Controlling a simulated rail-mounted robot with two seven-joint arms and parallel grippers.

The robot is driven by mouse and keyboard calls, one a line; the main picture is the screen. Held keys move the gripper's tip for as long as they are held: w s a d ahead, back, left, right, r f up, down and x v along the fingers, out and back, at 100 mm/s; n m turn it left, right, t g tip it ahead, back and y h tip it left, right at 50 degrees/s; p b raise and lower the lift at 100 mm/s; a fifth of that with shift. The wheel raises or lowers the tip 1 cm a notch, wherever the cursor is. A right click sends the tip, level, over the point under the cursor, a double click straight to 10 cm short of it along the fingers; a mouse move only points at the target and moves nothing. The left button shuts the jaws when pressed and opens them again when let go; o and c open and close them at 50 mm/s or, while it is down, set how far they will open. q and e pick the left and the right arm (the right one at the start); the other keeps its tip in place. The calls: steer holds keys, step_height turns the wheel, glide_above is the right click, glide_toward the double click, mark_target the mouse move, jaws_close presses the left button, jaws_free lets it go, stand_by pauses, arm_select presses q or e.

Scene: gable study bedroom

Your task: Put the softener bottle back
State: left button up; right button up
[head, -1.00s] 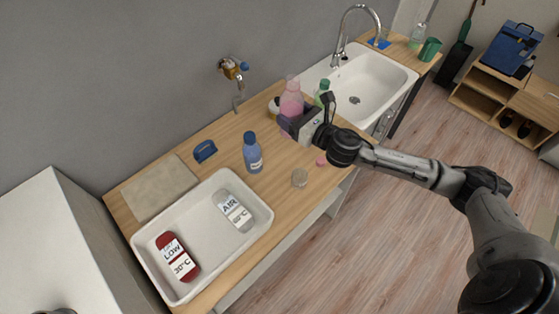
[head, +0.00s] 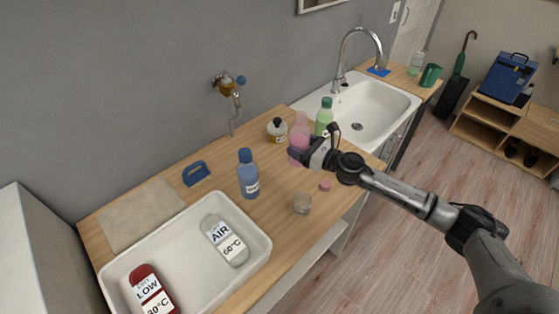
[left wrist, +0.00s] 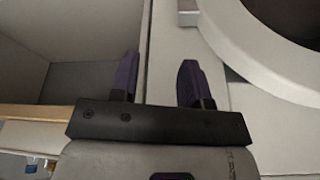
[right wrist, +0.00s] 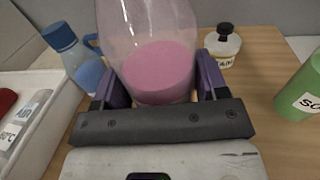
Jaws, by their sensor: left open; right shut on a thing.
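A translucent pink bottle (head: 299,131), part full of pink liquid, is in my right gripper (head: 304,157) over the back right of the counter. In the right wrist view the pink bottle (right wrist: 158,62) stands between both fingers (right wrist: 157,85), which are shut on it. No label shows on it, and I cannot tell whether its base touches the wood. A pink cap (head: 325,186) lies on the counter in front of it. My left gripper (left wrist: 157,80) is open and empty in the left wrist view, away from the bottles; it is outside the head view.
Bare wood (head: 278,168) shows between.

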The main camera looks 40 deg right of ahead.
steer(key=shift+w+a+f+b, duration=0.35)
steer(key=shift+w+a+f, duration=0.2)
steer(key=shift+w+f, duration=0.65)
steer(key=shift+w+a+f+b, duration=0.5)
steer(key=shift+w+f, duration=0.35)
steer(key=shift+f, duration=0.7)
steer(key=shift+w+a+f+b, duration=0.25)
steer(key=shift+w+a+f, duration=0.35)
steer(key=shift+w+f, duration=0.6)
steer(key=shift+s, duration=0.2)
steer(key=shift+d, duration=0.1)
steer(key=shift+f, duration=0.2)
steer(key=o, duration=1.1)
